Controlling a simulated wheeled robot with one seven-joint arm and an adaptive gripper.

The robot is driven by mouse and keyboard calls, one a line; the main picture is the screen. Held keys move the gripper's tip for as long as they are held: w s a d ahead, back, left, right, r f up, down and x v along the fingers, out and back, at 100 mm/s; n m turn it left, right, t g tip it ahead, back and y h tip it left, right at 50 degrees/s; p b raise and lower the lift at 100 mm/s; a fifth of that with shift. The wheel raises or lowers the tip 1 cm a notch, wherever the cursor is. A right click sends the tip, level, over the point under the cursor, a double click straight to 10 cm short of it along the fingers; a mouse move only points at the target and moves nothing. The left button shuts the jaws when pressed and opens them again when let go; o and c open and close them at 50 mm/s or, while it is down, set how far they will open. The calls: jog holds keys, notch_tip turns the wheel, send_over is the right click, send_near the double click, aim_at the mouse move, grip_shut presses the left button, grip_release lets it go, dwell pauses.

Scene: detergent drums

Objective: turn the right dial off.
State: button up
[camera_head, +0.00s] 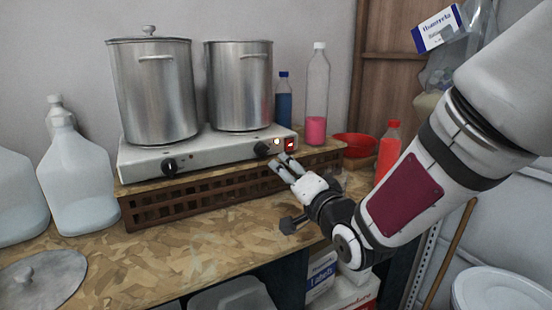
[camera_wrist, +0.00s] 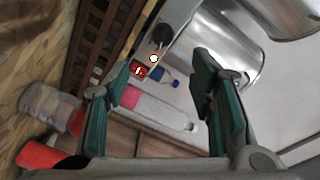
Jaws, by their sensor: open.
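The right dial (camera_head: 263,149) is a black knob on the front of a white two-burner hot plate (camera_head: 220,148). It also shows as a dark knob in the wrist view (camera_wrist: 164,33); its exact setting is too small to tell. Beside it a small indicator light (camera_head: 277,141) glows, and a red switch (camera_head: 291,145) is at the panel's right end. My gripper (camera_head: 281,163) is open and empty, just in front of and right of the dial, apart from it. In the wrist view the dial lies beyond the fingertips (camera_wrist: 161,66), between them.
The left dial (camera_head: 169,165) is on the same panel. Two steel pots (camera_head: 152,95) (camera_head: 239,88) stand on the plate, above a brown lattice rack (camera_head: 180,203). Bottles (camera_head: 317,90) and a red bowl (camera_head: 354,143) are at right, jugs (camera_head: 78,180) at left. The front counter is mostly clear.

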aim_at(264, 153)
jog(key=x, duration=1.4)
jog(key=shift+s+a+r, duration=0.1)
jog(key=shift+a, duration=0.05)
jog(key=c, duration=1.2)
